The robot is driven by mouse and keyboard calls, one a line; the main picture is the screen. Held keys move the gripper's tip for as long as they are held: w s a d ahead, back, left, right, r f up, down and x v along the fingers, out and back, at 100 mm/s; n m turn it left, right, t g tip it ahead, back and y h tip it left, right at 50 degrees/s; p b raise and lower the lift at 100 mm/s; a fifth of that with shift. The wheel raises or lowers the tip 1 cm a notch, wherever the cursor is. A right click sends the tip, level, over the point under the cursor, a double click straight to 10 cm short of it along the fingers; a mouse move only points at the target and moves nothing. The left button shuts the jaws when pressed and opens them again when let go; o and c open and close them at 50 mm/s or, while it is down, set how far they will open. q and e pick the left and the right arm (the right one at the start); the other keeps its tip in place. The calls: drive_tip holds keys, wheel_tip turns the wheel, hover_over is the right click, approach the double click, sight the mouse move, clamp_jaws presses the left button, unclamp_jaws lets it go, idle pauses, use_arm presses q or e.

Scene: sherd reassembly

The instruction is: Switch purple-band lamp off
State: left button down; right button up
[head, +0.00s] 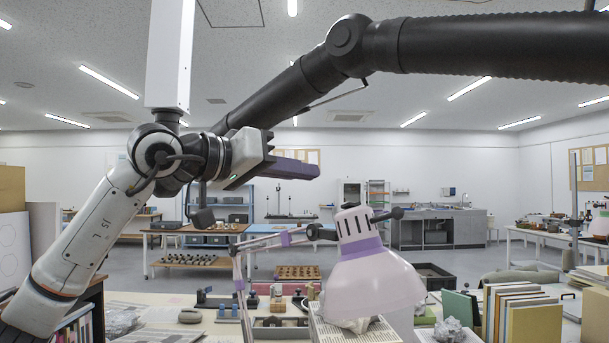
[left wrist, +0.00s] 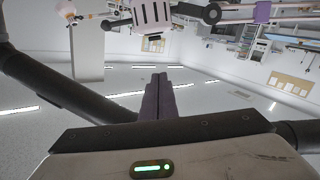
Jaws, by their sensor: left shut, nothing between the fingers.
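The purple-band lamp (head: 372,275) stands over the table in the middle of the head view. It has a pale translucent shade, a purple band, a slotted white cap and a dark knob on the side. Its jointed arm (head: 238,270) carries purple bands too. I cannot tell whether it is lit. The slotted lamp cap (left wrist: 152,14) shows at the top of the left wrist view. My left gripper (head: 317,171) is shut and empty, in the air above and left of the lamp head, apart from it. Its closed fingers also show in the left wrist view (left wrist: 156,97). My right gripper is not in view.
A thick black jointed tube (head: 470,48) crosses overhead, behind my left gripper. Upright books (head: 520,308) stand right of the lamp. Small tools and a grey tray (head: 280,328) lie left of it. Crumpled wrapping (head: 450,329) lies near the books. The air around my left fingertips looks clear.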

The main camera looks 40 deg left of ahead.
use_arm(q)
drive_tip(key=p, duration=0.2)
hover_over(351, 205)
drive_tip(key=a, duration=0.3)
drive_tip(key=shift+s+a+f, duration=0.2)
drive_tip(key=shift+s, duration=0.1)
drive_tip(key=f, duration=0.1)
drive_tip(key=f+b, duration=0.1)
drive_tip(key=f, duration=0.1)
drive_tip(key=shift+d, duration=0.4)
drive_tip(key=shift+d+f, duration=0.2)
drive_tip(key=shift+f, duration=0.3)
drive_tip(key=shift+w, duration=0.1)
